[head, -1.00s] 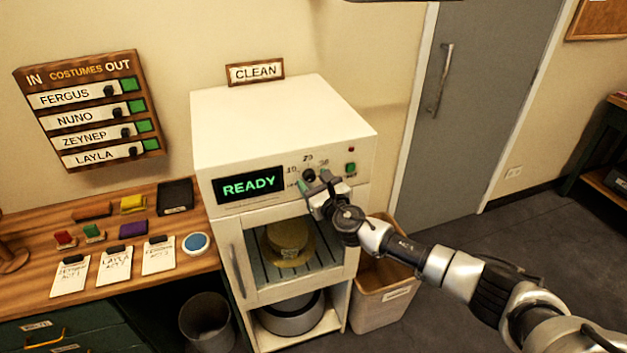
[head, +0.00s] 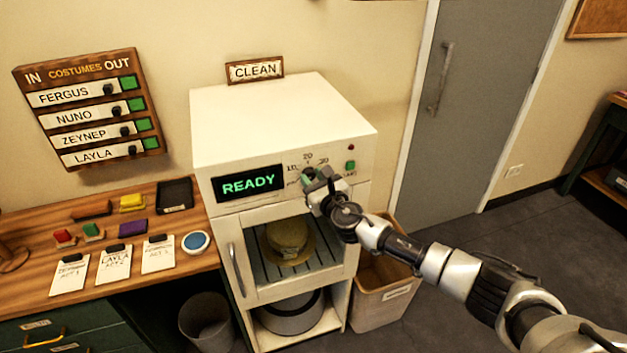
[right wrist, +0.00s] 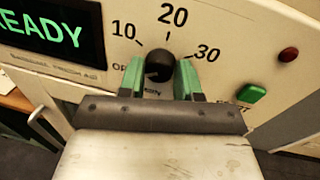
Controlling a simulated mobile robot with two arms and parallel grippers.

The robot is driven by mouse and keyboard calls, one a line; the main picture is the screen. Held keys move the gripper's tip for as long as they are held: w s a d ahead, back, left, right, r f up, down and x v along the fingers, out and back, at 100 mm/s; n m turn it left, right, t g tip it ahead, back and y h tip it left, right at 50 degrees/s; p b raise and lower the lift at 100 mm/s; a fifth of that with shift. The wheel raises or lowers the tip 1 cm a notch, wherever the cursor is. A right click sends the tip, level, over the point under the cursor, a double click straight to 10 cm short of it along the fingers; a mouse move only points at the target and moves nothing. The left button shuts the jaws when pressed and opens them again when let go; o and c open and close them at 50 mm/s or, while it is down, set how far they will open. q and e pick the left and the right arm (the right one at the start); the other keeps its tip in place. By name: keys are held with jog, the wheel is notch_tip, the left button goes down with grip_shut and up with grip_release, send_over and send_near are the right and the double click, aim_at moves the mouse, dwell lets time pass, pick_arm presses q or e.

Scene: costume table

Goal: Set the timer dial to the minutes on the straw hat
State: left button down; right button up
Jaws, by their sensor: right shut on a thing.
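The timer dial (right wrist: 159,66) is a round black knob on the front panel of a white cabinet, with 10, 20 and 30 printed around it. My right gripper (right wrist: 160,80) has its green fingers on either side of the dial and is shut on it. In the head view the right gripper (head: 313,174) hides most of the dial. The dial's pointer cannot be made out. The straw hat (head: 287,238) sits on the rack behind the cabinet's window; no minutes can be read on it. The left gripper is not in view.
The display (head: 248,185) reads READY. A green button (right wrist: 251,94) and a red light (right wrist: 289,54) are right of the dial. A wooden table (head: 30,292) with cards and coloured blocks stands left, a bin (head: 385,290) right.

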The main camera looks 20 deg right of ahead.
jog(key=shift+f+m+b, duration=0.35)
jog(key=shift+m+b, duration=0.55)
jog(key=shift+b, duration=0.05)
jog(key=m+t+b, duration=0.1)
jog(key=m+b, duration=0.1)
jog(key=shift+a+m, duration=0.1)
jog(key=shift+m, duration=0.3)
jog(key=m+b, duration=0.3)
jog(key=m, duration=0.1)
jog(key=m+h+b, duration=0.1)
jog(key=m, duration=0.2)
jog(key=m+h+b, duration=0.1)
jog(key=m+b, duration=0.1)
jog(key=m, duration=0.2)
jog(key=m+t+b, duration=0.1)
jog(key=m+b, duration=0.1)
jog(key=m, duration=0.2)
jog(key=shift+a+h, duration=0.2)
jog(key=shift+h, duration=0.2)
jog(key=m+h+b, duration=0.1)
jog(key=m, duration=0.5)
jog(key=shift+r, duration=0.1)
jog(key=shift+m+h, duration=0.3)
jog(key=shift+m, duration=0.1)
